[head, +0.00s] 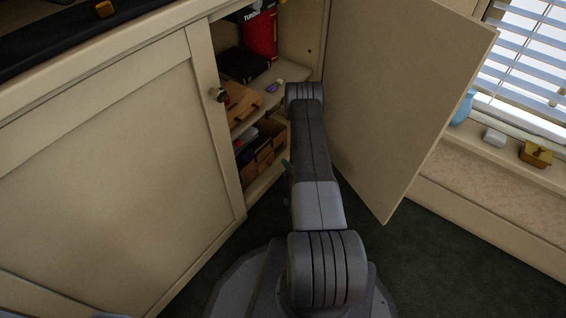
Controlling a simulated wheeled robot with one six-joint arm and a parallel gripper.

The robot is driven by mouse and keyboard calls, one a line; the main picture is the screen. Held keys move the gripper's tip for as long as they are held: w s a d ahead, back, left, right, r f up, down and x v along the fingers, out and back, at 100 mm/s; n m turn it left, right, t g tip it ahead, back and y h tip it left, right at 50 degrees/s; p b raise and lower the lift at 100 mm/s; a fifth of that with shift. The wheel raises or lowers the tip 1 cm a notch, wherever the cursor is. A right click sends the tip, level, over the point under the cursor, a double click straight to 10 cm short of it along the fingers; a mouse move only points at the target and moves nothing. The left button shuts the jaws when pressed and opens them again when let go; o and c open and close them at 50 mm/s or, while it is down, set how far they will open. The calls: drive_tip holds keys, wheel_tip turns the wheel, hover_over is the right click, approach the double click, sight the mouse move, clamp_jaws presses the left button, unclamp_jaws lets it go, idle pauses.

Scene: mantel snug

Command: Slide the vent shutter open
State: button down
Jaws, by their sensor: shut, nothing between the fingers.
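I cannot make out a vent shutter in the head view. My arm reaches forward from the bottom centre to the opening of a cream cabinet (120,180). Its far visible joint is in front of the shelves, beside the open door. My gripper is not visible; the arm may hide it. A small teal-green bit shows at the arm's left side, too small to identify.
The open cabinet door (400,95) stands to the right of my arm. The shelves hold a red container (261,35), a dark flat item (243,64) and boxes (262,150). A sill with a blue vase (463,107) and a brass box (535,154) lies at right, below window blinds (525,60).

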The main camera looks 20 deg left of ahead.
drive_tip(key=p+v, duration=0.1)
drive_tip(key=v, duration=0.5)
drive_tip(key=shift+s+d+p, duration=0.25)
drive_tip(key=shift+p, duration=0.15)
